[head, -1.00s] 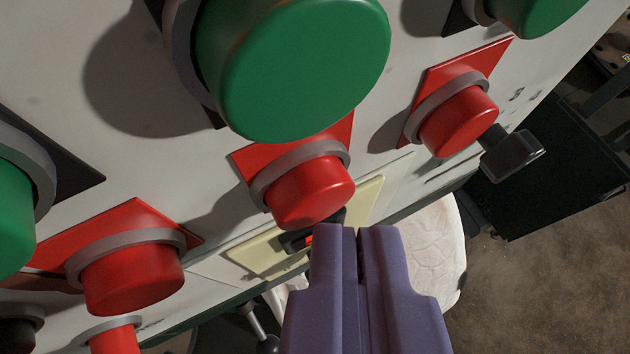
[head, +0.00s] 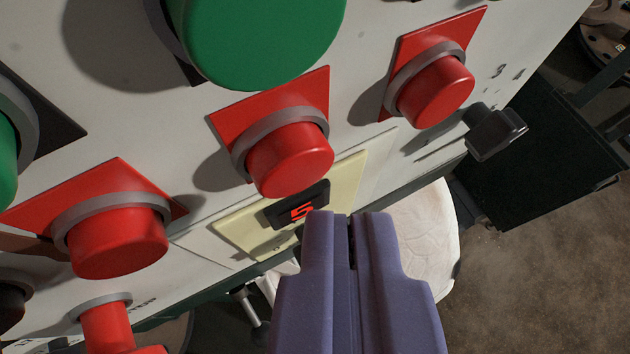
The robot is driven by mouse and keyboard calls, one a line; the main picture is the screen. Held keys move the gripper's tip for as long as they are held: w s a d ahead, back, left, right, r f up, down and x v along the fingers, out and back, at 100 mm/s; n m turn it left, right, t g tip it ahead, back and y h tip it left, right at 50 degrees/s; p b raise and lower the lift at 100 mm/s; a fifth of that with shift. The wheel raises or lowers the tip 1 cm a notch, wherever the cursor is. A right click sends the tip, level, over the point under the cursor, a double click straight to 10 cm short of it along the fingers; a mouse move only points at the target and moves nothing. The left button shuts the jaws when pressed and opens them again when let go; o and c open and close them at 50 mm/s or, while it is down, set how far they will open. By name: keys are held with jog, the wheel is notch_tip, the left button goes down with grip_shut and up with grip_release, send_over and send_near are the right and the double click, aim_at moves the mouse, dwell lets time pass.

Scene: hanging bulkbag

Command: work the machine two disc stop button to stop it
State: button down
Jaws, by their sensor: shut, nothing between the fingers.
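Three red buttons with grey collars on red square plates show on the pale panel: a middle one (head: 291,160), a left one (head: 118,242) and a right one (head: 436,90). I cannot tell from any readable label which is the machine two disc stop. My gripper (head: 348,214) is purple, its two fingers closed together with nothing between them. Its tips are below and slightly right of the middle red button, apart from it in the picture. They overlap the lower edge of a small black display (head: 297,207) with red digits, partly hidden by the fingers.
A large green button (head: 262,38) sits above the middle red button, and another green one (head: 5,150) is at the left edge. A black knob (head: 494,132) juts out at right. A red part (head: 107,325) sticks out lower left. Brown floor lies open at lower right.

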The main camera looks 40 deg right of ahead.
jog(key=shift+s+a, duration=0.1)
jog(key=shift+s, duration=0.1)
jog(key=s, duration=0.2)
jog(key=s+a+b, duration=0.1)
jog(key=s, duration=0.2)
jog(key=shift+a, duration=0.2)
jog(key=shift+w, duration=0.1)
dwell(0.7)
